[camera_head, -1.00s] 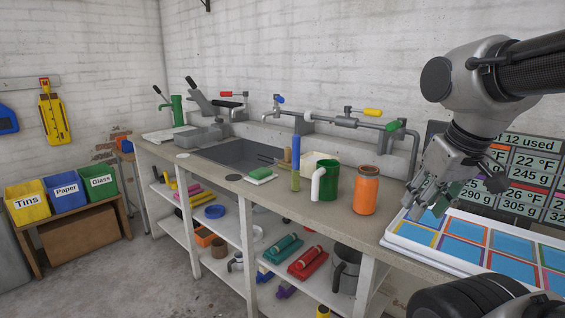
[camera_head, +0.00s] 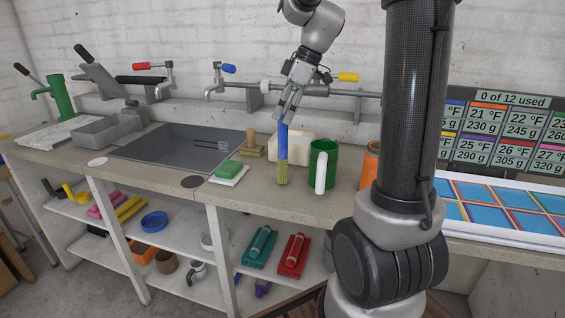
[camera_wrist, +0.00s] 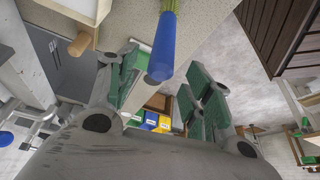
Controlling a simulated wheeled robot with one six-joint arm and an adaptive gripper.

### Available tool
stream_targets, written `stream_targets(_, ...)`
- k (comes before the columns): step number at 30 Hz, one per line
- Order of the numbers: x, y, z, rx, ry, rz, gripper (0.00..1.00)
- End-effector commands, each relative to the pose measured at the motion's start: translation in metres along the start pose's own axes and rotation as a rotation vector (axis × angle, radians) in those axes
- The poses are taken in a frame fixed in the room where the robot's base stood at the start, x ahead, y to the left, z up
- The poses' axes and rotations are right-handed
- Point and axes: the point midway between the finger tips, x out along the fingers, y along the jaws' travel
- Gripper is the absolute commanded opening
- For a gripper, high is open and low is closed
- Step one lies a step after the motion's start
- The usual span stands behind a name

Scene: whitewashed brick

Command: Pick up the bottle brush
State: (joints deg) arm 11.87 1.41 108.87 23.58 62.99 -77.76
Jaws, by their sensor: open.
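The bottle brush (camera_head: 283,142) stands upright on the counter, blue handle up and yellow-green bristles down. My gripper (camera_head: 287,112) is above it, fingers pointing down at the top of the handle. In the wrist view the blue handle (camera_wrist: 162,48) reaches in from the top, its end between the two spread green-padded fingers of my gripper (camera_wrist: 163,72). The fingers are open with gaps beside the handle.
A green mug (camera_head: 323,160) with a white handle stands just right of the brush, and an orange container (camera_head: 369,164) beyond it. A cream box (camera_head: 293,148) is behind. A green sponge (camera_head: 229,168) lies to the left. Pipes and taps (camera_head: 265,90) run along the wall.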

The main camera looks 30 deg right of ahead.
Motion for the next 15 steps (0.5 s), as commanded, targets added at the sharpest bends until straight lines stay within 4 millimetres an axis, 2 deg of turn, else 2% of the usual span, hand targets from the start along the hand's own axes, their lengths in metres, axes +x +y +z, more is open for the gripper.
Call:
stream_targets(9,0.047,0.0,0.003,0.003,-0.002,-0.003,0.51)
stream_targets(15,0.063,0.0,0.003,0.003,-0.002,0.001,0.51)
